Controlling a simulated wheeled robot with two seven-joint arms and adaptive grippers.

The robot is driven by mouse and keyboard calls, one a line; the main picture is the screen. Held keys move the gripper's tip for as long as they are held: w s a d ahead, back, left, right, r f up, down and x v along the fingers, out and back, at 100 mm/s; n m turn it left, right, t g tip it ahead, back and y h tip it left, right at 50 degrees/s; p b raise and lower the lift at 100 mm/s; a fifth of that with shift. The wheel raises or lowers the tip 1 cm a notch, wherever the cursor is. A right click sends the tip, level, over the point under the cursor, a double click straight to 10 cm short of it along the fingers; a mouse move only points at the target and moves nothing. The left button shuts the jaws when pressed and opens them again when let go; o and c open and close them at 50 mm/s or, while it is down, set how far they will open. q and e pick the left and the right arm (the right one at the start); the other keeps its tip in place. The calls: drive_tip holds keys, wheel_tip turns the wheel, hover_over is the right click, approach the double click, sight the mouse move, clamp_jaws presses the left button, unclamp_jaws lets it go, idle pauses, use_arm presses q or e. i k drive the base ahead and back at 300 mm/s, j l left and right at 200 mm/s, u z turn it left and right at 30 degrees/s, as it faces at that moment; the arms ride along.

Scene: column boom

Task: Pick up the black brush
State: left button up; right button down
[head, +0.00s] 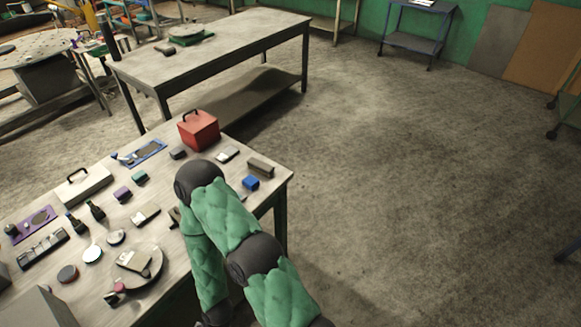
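I cannot tell for certain which thing is the black brush. Two small dark, narrow items stand or lie near the middle left of the workbench (185,262), one dark item (96,211) and, just left of it, another dark item (75,223); either may be a brush. My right arm, in green quilted covers, comes in from the bottom, bends over the bench's right part and runs back down to the bottom edge. It hides part of the bench. Neither gripper can be made out, and my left arm is not in view.
A red box (199,130) with a handle stands at the bench's far edge. A white case (84,186), a round plate (148,272), a blue tray (151,149) and several small blocks crowd the top. A second table (235,42) stands behind. The floor at right is clear.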

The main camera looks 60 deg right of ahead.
sight(263, 168)
drive_tip(key=z, duration=1.8)
drive_tip(key=i+l, duration=0.3)
drive_tip(key=l, duration=0.15)
drive_tip(key=i+l, duration=0.35)
drive_tip(key=l, duration=0.1)
